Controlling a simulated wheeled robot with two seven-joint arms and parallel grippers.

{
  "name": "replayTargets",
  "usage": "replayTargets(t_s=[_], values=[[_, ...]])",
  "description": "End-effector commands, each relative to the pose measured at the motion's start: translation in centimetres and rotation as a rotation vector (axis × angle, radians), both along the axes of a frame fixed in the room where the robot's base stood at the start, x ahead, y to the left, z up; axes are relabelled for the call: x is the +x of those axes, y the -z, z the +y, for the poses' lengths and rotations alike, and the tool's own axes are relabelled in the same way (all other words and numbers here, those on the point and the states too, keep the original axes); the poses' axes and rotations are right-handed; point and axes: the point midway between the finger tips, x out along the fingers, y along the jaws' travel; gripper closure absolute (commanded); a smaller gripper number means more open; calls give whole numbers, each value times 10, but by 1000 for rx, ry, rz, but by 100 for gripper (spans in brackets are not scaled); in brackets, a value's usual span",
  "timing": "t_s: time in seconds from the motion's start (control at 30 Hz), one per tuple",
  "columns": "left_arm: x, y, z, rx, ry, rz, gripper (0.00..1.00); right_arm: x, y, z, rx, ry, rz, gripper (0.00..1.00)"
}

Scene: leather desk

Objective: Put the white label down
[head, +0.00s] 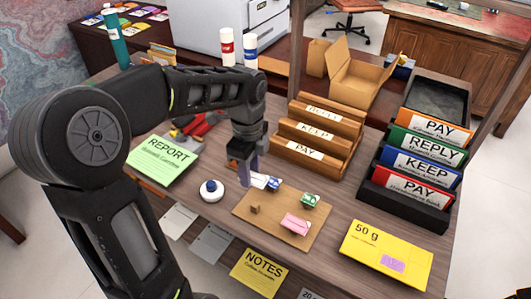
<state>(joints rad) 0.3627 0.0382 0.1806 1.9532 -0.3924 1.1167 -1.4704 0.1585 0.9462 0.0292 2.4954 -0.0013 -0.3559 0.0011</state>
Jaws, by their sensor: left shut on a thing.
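My left gripper (249,173) points down over the upper left edge of a brown board (281,232). It is shut on the small white label (260,181), which sticks out to the right of the fingers. The fingers hide part of the label. I cannot tell whether the label touches the board. A small blue item (274,183) is right beside the label. A green item (310,200), a pink item (295,224) and a small brown block (255,209) lie on the board. My right gripper is not in view.
A white round thing with a blue knob (211,190) stands left of the board. A wooden stepped rack (318,139) is behind it. A black tray with coloured folders (415,165) stands right. A yellow packet (386,255) and a green report (163,160) lie on the desk.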

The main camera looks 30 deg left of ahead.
Motion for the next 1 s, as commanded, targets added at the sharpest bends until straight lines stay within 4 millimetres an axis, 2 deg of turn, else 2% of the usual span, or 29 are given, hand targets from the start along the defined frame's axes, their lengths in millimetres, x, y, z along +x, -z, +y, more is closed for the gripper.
replayTargets(t_s=[0.27, 0.47, 0.57, 0.77, 0.87, 1.0], values=[[0, 0, 0, 0, -8, 0, 100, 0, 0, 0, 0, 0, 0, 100], [0, 0, 0, 0, -136, 0, 100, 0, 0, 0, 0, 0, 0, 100], [2, -1, 2, 0, -287, -1, 100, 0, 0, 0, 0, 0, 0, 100], [17, -5, 7, 0, -726, 1, 100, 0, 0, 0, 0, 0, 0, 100], [31, -3, 1, 0, -961, 1, 100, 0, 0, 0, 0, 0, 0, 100], [55, 3, -17, -1, -1257, 2, 100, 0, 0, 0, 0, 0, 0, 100]])
